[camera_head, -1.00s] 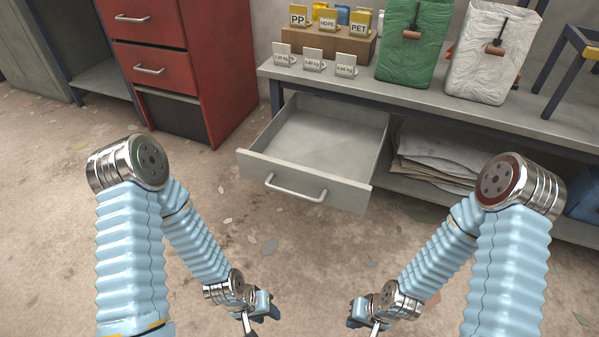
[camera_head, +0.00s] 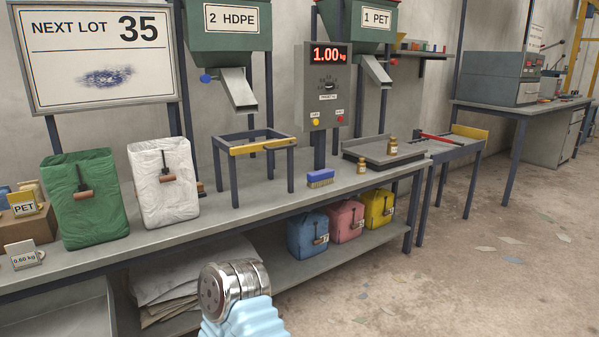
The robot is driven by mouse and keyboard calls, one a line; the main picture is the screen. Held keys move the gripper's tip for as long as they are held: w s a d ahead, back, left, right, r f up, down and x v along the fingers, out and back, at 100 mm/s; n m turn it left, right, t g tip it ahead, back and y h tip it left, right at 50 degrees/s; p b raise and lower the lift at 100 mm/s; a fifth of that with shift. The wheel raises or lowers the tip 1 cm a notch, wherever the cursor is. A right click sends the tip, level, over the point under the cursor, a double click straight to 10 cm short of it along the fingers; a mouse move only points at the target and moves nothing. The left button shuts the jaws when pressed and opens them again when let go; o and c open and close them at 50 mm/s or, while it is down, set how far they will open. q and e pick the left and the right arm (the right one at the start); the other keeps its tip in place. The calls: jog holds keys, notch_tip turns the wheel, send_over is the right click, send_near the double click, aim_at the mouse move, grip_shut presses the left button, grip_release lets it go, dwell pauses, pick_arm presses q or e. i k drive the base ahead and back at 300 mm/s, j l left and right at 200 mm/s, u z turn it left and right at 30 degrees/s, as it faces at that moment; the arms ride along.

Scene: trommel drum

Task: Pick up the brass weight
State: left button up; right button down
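Two small brass weights are in view. One brass weight (camera_head: 333,179) stands upright on the bench, to the right of a blue brush. The other brass weight (camera_head: 392,146) stands on the flat grey scale plate (camera_head: 372,155). The display (camera_head: 328,54) above reads 1.00 kg. Neither gripper is in view. Only a part of one of my arms shows at the bottom, well apart from both weights.
The long grey bench (camera_head: 265,209) carries a green bag (camera_head: 85,199), a white bag (camera_head: 163,182), an empty frame stand (camera_head: 253,148) and the blue brush (camera_head: 320,179). Blue, pink and yellow bags sit on the lower shelf. Open floor (camera_head: 470,280) lies at right.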

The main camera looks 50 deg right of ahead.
aim_at(392, 145)
jog(key=z, duration=2.3)
jog(key=i+l+u, duration=0.2)
jog(key=u, duration=0.2)
jog(key=i+l+u, duration=0.25)
jog(key=u, duration=0.15)
